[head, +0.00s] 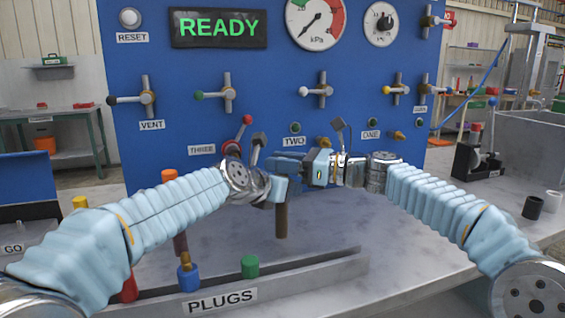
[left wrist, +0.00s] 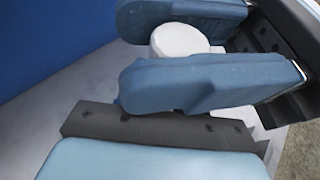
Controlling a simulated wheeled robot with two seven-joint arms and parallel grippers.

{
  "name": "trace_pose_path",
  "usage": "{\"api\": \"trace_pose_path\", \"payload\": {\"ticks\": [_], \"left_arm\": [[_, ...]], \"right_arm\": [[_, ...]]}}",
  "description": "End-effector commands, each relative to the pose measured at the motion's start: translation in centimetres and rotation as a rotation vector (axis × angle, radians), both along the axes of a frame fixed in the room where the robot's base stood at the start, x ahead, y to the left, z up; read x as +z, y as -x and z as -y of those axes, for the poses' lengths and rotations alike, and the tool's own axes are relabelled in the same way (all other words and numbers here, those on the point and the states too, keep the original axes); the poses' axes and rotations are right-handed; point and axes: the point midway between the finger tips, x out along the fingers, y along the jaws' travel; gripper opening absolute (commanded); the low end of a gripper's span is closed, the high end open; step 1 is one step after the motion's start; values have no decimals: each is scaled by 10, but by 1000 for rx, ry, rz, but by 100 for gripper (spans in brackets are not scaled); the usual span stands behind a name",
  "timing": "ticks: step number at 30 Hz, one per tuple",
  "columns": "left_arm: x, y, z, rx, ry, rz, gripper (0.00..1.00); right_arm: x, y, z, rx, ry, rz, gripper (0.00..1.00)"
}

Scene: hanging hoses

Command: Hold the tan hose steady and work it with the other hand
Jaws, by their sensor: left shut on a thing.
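A brown-tan hose (head: 281,221) hangs down, short and upright, beneath my left gripper (head: 280,188) near the middle of the head view. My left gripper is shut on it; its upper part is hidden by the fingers. In the left wrist view a pale round end (left wrist: 180,39) shows between the two blue fingers of my left gripper (left wrist: 190,55). My right gripper (head: 318,168) is just right of the left one, in front of the blue panel, pointing left. Whether its fingers are apart or closed is not clear.
The blue panel (head: 255,90) with valves, a gauge and a READY display (head: 218,28) stands behind. A PLUGS tray (head: 320,268) with a blue plug (head: 188,278) and a green plug (head: 250,266) lies in front.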

Motion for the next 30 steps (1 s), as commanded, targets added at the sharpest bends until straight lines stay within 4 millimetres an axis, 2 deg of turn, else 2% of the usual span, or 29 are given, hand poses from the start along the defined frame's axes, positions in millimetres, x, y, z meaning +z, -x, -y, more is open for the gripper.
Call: {"api": "trace_pose_path", "payload": {"ticks": [30], "left_arm": [[0, 0, 0, 0, 0, 0, 4]], "right_arm": [[11, 0, 0, 0, 0, 0, 5]]}}
